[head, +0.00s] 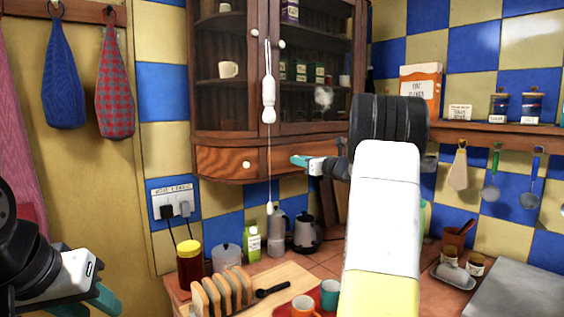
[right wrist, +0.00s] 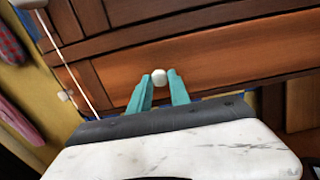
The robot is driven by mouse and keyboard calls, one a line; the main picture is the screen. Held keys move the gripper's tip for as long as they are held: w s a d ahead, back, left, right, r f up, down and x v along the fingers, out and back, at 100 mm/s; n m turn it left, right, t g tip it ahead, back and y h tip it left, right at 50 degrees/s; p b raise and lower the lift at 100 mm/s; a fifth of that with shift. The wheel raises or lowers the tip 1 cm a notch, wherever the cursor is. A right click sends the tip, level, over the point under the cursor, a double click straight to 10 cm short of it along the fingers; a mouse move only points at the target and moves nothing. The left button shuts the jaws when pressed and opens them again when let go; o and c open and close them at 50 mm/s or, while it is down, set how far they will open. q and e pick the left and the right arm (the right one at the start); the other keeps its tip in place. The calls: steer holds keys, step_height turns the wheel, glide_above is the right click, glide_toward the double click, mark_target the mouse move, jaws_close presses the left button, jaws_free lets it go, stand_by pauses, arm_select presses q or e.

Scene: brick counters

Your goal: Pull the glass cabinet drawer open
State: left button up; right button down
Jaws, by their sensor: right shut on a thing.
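The glass cabinet (head: 330,45) hangs on the tiled wall, with drawer fronts along its bottom. The wooden drawer front (head: 282,161) is partly hidden behind my right gripper; it also fills the middle of the right wrist view (right wrist: 220,65). My right gripper (head: 298,160) is at this front. In the right wrist view its teal fingers (right wrist: 160,80) are closed around the small white round knob (right wrist: 159,76). I see no clear gap around the drawer front. My left gripper (head: 95,295) is at the lower left, empty, its teal fingers apart.
A curved drawer front with a white knob (head: 245,165) is to the left. A pull cord (head: 268,100) hangs before the cabinet. A shelf (head: 500,127) is at right.

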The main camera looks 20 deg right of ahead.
steer(key=v, duration=1.7)
steer(key=shift+s+d, duration=0.2)
steer(key=shift+s, duration=0.1)
steer(key=c, duration=1.2)
jaws_free()
steer(key=shift+c, duration=0.2)
steer(key=v, duration=0.7)
steer(key=shift+s, duration=0.4)
steer(key=shift+d, duration=0.1)
